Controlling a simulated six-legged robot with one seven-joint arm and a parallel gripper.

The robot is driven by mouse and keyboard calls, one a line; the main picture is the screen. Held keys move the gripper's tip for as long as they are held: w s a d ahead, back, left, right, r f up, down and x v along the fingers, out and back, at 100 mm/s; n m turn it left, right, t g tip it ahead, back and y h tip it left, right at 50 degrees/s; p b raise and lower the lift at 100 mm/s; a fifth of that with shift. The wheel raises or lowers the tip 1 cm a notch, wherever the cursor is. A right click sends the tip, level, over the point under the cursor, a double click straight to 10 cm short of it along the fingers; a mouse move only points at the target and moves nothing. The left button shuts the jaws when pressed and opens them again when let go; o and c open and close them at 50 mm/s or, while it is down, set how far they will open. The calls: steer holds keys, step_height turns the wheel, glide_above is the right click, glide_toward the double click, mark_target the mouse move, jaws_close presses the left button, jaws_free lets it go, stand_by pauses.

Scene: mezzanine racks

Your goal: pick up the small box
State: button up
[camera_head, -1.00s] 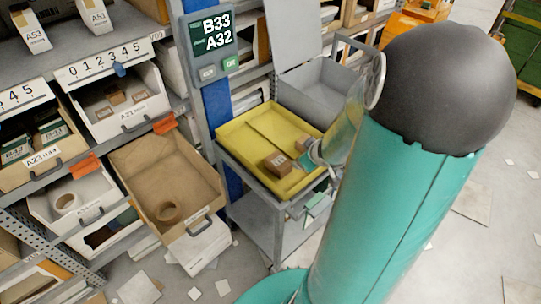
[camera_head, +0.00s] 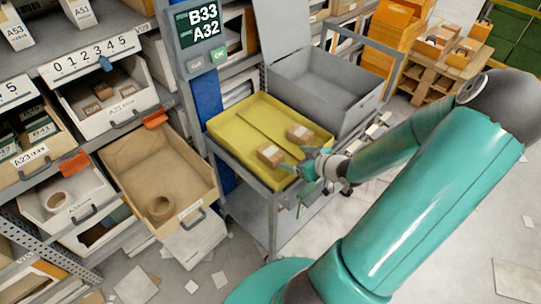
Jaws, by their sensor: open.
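Two small brown cardboard boxes lie in the yellow tray (camera_head: 228,124) on a grey cart. The nearer box (camera_head: 270,155) is close to the tray's front right part. The other box (camera_head: 300,134) lies behind it and to the right. Which one is the task's small box I cannot tell. My gripper (camera_head: 303,168) is at the tray's right edge, just right of and below the nearer box. Its fingers are open and nothing shows between them. Whether a finger touches the nearer box is too small to tell.
A grey open bin (camera_head: 335,85) with a raised lid stands behind the tray. A sign post (camera_head: 197,35) rises between. Papers litter the floor. A pallet with boxes (camera_head: 440,60) stands at the back right.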

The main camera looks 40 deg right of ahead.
mark_target(272, 153)
steer(key=x, duration=0.5)
steer(key=shift+w, duration=0.1)
steer(key=shift+a+x, duration=0.15)
steer(key=shift+x, duration=1.2)
steer(key=shift+a+x, duration=0.15)
steer(key=shift+x, duration=1.2)
steer(key=c, duration=1.2)
steer(key=shift+o, duration=0.2)
